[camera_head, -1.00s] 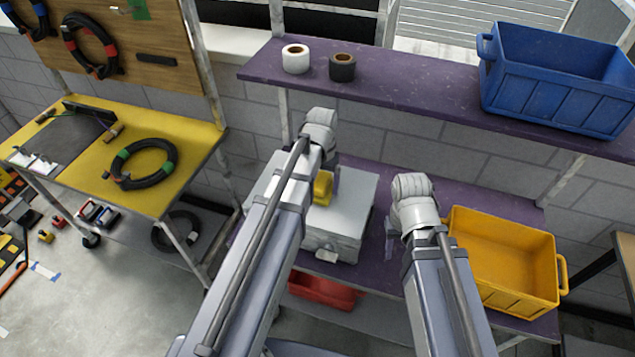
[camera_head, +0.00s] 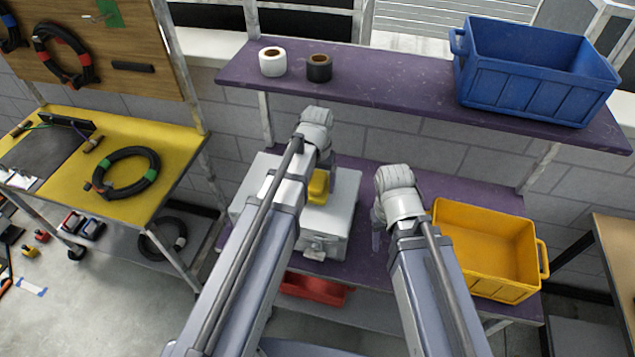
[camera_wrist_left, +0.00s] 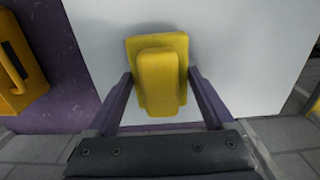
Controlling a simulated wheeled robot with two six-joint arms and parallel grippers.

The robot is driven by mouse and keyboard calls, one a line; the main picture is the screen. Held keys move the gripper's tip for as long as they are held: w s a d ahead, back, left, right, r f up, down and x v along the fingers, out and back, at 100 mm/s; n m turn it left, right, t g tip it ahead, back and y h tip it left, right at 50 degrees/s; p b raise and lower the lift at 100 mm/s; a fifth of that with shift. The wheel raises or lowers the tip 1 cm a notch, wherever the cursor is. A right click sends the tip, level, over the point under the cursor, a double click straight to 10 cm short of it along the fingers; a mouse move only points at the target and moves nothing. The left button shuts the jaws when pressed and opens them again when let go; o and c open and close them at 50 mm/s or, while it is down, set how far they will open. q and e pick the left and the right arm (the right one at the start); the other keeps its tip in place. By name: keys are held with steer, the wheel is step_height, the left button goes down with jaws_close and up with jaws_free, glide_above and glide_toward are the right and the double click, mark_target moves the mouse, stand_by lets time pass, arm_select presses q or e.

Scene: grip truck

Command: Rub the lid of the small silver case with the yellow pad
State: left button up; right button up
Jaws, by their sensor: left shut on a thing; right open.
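The silver case (camera_head: 338,222) sits on the lower purple shelf, with its latch side facing me. Its pale lid (camera_wrist_left: 235,55) fills much of the left wrist view. The yellow pad (camera_head: 318,187) is at the lid, partly hidden by my left arm in the head view. My left gripper (camera_wrist_left: 162,88) is shut on the pad's raised grip, one finger on each side. The pad's flat base appears to lie against the lid; exact contact is hard to tell. My right gripper (camera_head: 377,240) is open and empty, just right of the case, mostly hidden behind its wrist.
A yellow bin (camera_head: 490,285) stands right of my right gripper on the lower shelf (camera_head: 440,186). A blue crate (camera_head: 530,95), a white roll (camera_head: 272,63) and a black roll (camera_head: 319,68) are on the upper shelf. A red bin (camera_head: 315,289) is below the case.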

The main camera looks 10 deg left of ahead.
arm_select(q)
steer(key=shift+r+p, duration=1.95)
steer(key=shift+r, duration=0.4)
step_height(320, 180, up, 3)
steer(key=p, duration=0.3)
steer(key=shift+r, duration=0.1)
